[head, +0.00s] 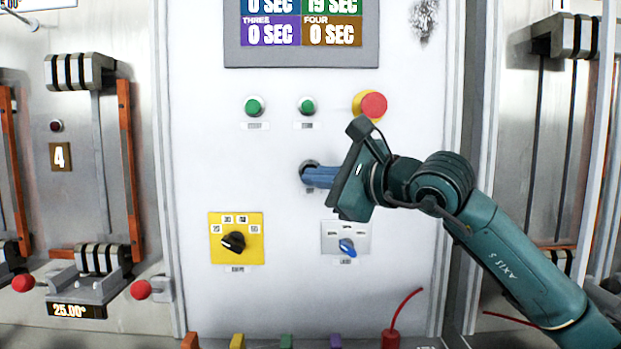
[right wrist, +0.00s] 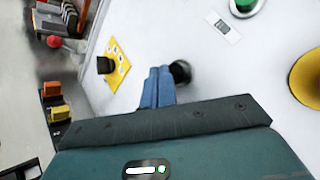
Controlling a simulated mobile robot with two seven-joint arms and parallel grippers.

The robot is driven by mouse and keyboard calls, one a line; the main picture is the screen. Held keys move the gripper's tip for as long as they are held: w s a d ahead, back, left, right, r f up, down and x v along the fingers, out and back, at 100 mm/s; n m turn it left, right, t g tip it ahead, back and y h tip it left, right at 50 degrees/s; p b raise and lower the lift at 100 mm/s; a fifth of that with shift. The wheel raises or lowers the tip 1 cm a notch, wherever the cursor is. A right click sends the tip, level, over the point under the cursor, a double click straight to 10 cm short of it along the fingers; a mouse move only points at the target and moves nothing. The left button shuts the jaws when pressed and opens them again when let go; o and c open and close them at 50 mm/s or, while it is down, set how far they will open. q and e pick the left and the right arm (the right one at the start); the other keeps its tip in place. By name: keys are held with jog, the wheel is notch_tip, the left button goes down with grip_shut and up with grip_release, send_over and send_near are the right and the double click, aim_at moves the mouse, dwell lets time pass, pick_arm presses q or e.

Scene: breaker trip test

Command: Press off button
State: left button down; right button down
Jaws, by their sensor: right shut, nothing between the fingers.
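My right gripper (head: 308,177) has its blue fingers shut together with nothing between them. Its tips are at a dark round button (head: 309,164) on the white panel, partly covered by the fingers. In the right wrist view the fingers (right wrist: 160,74) lie just beside the same dark button (right wrist: 181,73). I cannot tell whether they touch it or whether it is pressed. The labels are too small to read, so I cannot confirm which is the off button. My left gripper is not in view.
Above are two green buttons (head: 254,106) (head: 306,105) and a red mushroom button (head: 374,105). Below are a yellow plate with a black selector (head: 234,241) and a blue knob (head: 347,247). A display (head: 302,55) sits at the top. Coloured blocks (head: 237,341) line the bottom.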

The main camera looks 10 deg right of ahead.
jog(key=shift+s+a+b, duration=0.25)
jog(key=shift+s+b, duration=0.45)
jog(key=shift+s, duration=0.55)
jog(key=shift+s+a+b, duration=0.25)
jog(key=shift+s+b, duration=0.45)
jog(key=shift+s, duration=0.55)
